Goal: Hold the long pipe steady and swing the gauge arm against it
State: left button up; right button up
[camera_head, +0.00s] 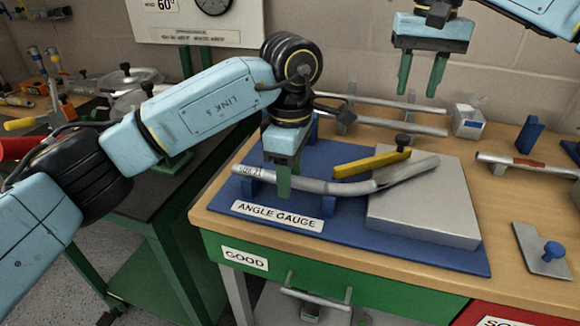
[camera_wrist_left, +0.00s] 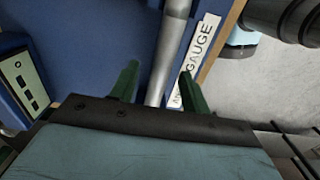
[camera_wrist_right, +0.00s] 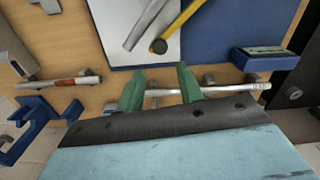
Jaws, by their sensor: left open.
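The long pipe (camera_head: 335,186) is grey and bent, and lies on the blue angle gauge base (camera_head: 335,232), its right part over a grey block (camera_head: 420,212). The yellow gauge arm (camera_head: 370,163) lies behind the pipe, with a black knob (camera_head: 402,142) at its right end. My left gripper (camera_head: 284,185) is open and lowered at the pipe's left part. In the left wrist view the pipe (camera_wrist_left: 172,50) runs between the open green fingers (camera_wrist_left: 158,85). My right gripper (camera_head: 421,75) is open and empty, raised above the table's back. The right wrist view also shows the gauge arm (camera_wrist_right: 182,22).
Straight pipes (camera_head: 385,115) rest on supports at the back. A sign panel (camera_head: 195,20) stands behind.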

pick_arm(q)
grip_shut()
pick_arm(e)
jog(key=shift+o, duration=1.3)
